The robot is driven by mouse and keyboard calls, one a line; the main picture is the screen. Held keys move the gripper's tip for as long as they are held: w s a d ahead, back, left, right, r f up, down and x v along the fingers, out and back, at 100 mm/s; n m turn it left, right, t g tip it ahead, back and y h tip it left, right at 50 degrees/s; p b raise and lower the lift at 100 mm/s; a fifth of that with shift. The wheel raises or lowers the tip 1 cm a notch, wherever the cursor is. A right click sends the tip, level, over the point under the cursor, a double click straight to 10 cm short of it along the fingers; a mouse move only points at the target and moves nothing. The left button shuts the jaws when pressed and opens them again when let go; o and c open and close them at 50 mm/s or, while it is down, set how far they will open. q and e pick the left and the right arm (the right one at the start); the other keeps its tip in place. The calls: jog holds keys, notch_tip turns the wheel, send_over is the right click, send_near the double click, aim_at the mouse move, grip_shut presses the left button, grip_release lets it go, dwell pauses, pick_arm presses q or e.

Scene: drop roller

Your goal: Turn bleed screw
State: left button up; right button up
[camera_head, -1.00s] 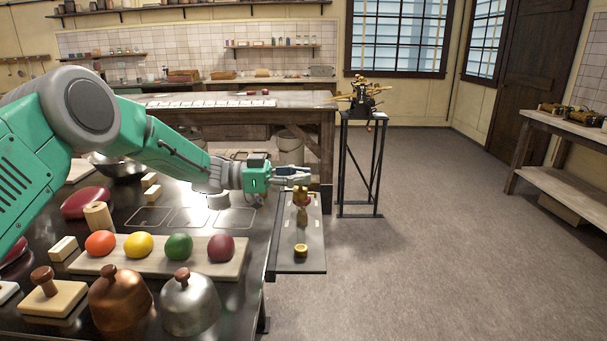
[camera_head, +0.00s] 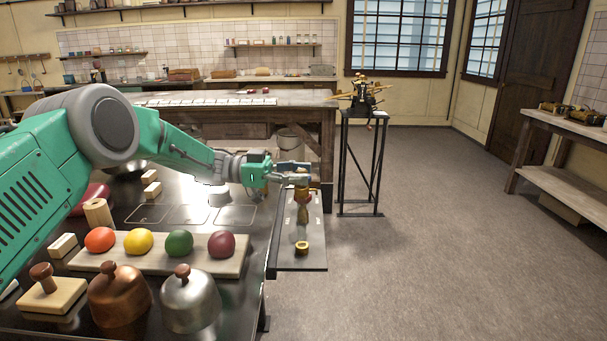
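A small brass fitting (camera_head: 303,196) stands on the narrow dark side plate (camera_head: 312,262) at the right end of the black table. The part I take for the bleed screw is at its top, too small to make out. My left gripper (camera_head: 298,174) is at the top of this fitting, its fingers overlapping it in the picture. Whether the fingers are closed on it or only beside it cannot be told. A lower brass ring-like piece (camera_head: 302,247) sits nearer on the same plate. My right gripper is not in view.
A wooden tray (camera_head: 88,262) with orange, yellow, green and dark red balls lies on the black table. A copper bell-shaped cover (camera_head: 120,298) and a silver one (camera_head: 190,302) stand in front. A machine on a tall stand (camera_head: 361,165) is behind. Floor to the right is clear.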

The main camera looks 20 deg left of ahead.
pick_arm(q)
jog(key=shift+a, duration=0.1)
jog(key=s+a, duration=0.1)
jog(key=a, duration=1.1)
jog(key=shift+s, duration=0.35)
jog(key=shift+d, duration=0.1)
jog(key=shift+f, duration=0.15)
